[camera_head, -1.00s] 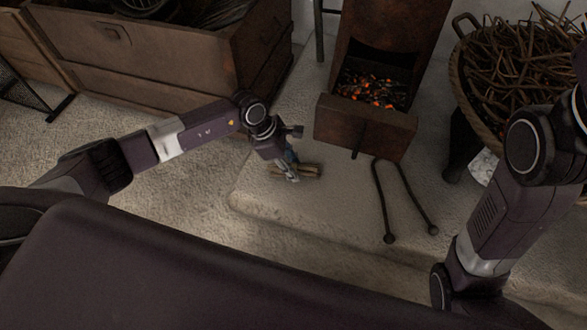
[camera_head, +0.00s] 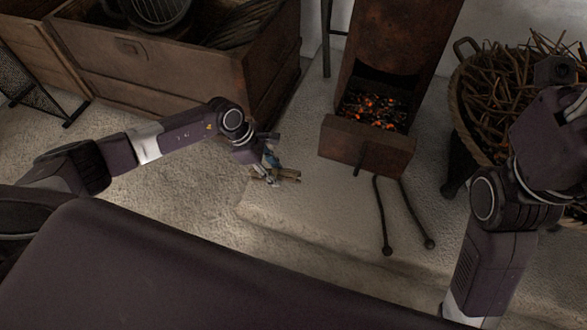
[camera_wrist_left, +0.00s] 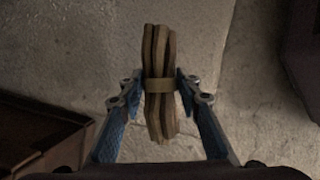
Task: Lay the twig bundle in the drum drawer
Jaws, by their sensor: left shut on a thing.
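The twig bundle (camera_head: 288,174) is a short bunch of brown sticks with a tan band. My left gripper (camera_head: 268,174) is shut on it, over the pale stone slab. In the left wrist view the bundle (camera_wrist_left: 160,60) stands between the blue fingers (camera_wrist_left: 160,88), which close on it at the band. I cannot tell how far it is above the slab. The drum drawer (camera_head: 366,147) is a rusty box at the foot of the rusty drum (camera_head: 395,45), pulled out, right of the gripper. Glowing coals (camera_head: 375,108) show behind its front. My right gripper's fingers are not visible.
Tongs (camera_head: 381,215) lie on the slab (camera_head: 320,210) in front of the drawer. A wicker basket of twigs (camera_head: 510,95) stands at the right, partly behind my right arm. A large wooden chest (camera_head: 165,75) stands at the back left.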

